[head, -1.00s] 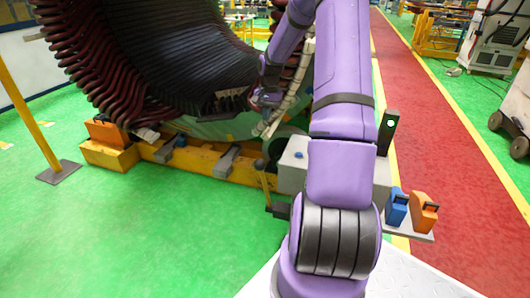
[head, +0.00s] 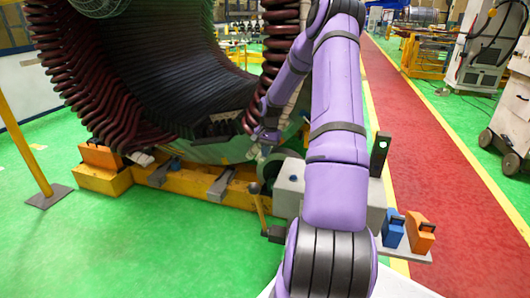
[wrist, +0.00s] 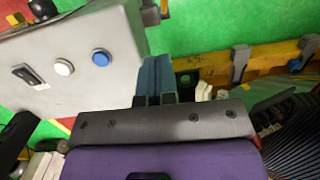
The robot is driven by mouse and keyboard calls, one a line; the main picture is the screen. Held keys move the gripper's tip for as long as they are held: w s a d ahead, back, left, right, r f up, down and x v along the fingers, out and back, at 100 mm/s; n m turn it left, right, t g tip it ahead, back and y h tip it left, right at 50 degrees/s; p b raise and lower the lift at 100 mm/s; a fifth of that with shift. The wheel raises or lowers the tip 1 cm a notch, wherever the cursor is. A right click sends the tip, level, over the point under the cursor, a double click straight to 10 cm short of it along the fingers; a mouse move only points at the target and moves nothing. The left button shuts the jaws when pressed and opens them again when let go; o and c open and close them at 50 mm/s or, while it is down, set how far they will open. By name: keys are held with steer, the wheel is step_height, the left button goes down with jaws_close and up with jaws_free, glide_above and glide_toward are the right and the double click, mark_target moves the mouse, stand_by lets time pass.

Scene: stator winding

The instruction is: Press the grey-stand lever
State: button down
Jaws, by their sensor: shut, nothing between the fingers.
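The grey stand (head: 290,182) is a box partly hidden behind my arm in the head view. A thin lever (head: 259,207) with a rounded knob stands upright at its left side, above a dark block. In the wrist view the grey stand (wrist: 75,62) fills the upper left, with a blue button, a white button and a dark switch on its face. A brownish part at its top right edge (wrist: 153,14) may be the lever; I cannot tell. My gripper (wrist: 155,75) is shut and empty, beside the stand's right edge. In the head view its fingers are hard to make out.
The large stator (head: 120,90) with dark red coil ends stands behind and left of my gripper. A yellow base beam (head: 190,186) with grey clamps runs below it. Blue (head: 393,231) and orange (head: 420,233) blocks sit on a plate at the right. Green floor in front is clear.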

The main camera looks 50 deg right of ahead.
steer(key=a+f, duration=0.4)
steer(key=f, duration=0.4)
steer(key=shift+s+a+f, duration=0.25)
steer(key=shift+s+f, duration=0.05)
